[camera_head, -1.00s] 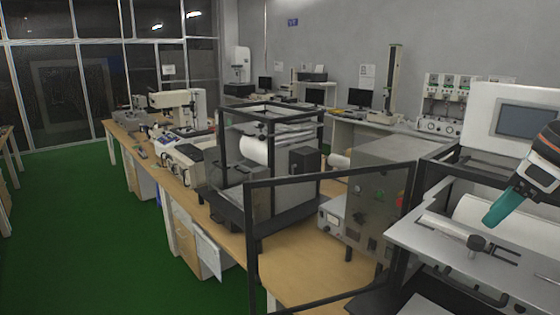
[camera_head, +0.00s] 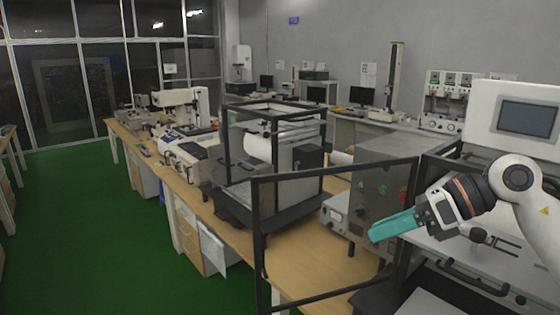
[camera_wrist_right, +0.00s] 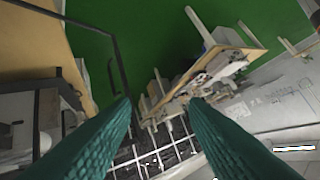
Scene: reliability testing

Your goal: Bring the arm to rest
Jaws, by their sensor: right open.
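My right gripper (camera_head: 393,226) comes in from the right in the head view. It has teal fingers and hangs in front of the grey machine, over the near end of the bench. In the right wrist view its two teal fingers (camera_wrist_right: 160,105) stand apart with nothing between them. The white right arm (camera_head: 535,205) reaches in from the right edge. My left gripper is not in view.
A black open frame door (camera_head: 258,240) stands left of the gripper. A grey machine (camera_head: 375,195) with buttons is behind it. A white machine with a screen (camera_head: 528,118) stands at right. Green floor (camera_head: 100,230) at left is free.

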